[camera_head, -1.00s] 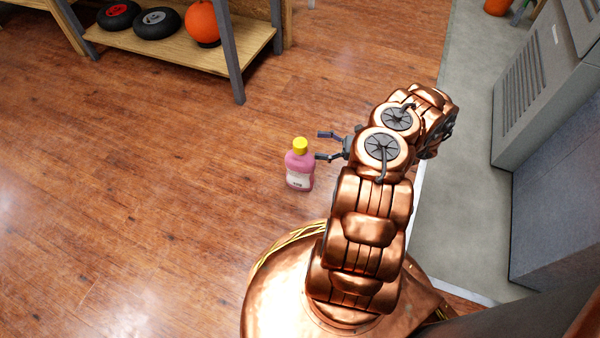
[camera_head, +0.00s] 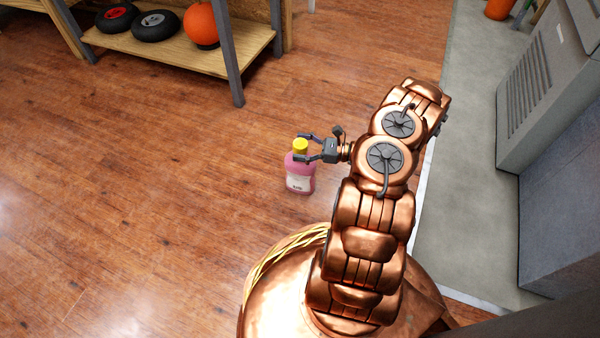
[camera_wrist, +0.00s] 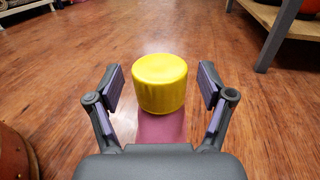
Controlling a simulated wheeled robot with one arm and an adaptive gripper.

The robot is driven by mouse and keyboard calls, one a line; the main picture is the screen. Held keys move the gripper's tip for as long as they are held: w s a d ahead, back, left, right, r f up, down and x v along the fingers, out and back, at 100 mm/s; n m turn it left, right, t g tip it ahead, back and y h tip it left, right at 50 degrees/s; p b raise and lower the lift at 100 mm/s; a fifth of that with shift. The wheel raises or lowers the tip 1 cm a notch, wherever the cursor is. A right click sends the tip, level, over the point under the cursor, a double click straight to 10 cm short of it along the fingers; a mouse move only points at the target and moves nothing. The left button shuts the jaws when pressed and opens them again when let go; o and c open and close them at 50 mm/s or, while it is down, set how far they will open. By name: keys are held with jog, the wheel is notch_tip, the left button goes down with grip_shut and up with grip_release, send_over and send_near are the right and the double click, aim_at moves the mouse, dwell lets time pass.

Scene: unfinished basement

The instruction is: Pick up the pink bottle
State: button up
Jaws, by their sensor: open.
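The pink bottle (camera_head: 300,176) with a yellow cap stands upright on the wooden floor in the head view, a pale label on its side. In the wrist view its yellow cap (camera_wrist: 160,83) is centred, with part of the pink body (camera_wrist: 162,128) below it. My gripper (camera_head: 305,147) is open at cap height. In the wrist view the two fingers (camera_wrist: 161,90) stand on either side of the cap, with a visible gap on each side. The lower part of the bottle is hidden in the wrist view.
A wooden shelf (camera_head: 160,48) with dark wheels (camera_head: 155,26) and an orange ball (camera_head: 201,25) stands at the upper left. A grey cabinet (camera_head: 545,100) stands on concrete at the right. The floor around the bottle is clear.

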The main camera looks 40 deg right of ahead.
jog(key=shift+a, duration=0.1)
grip_shut()
dwell(0.7)
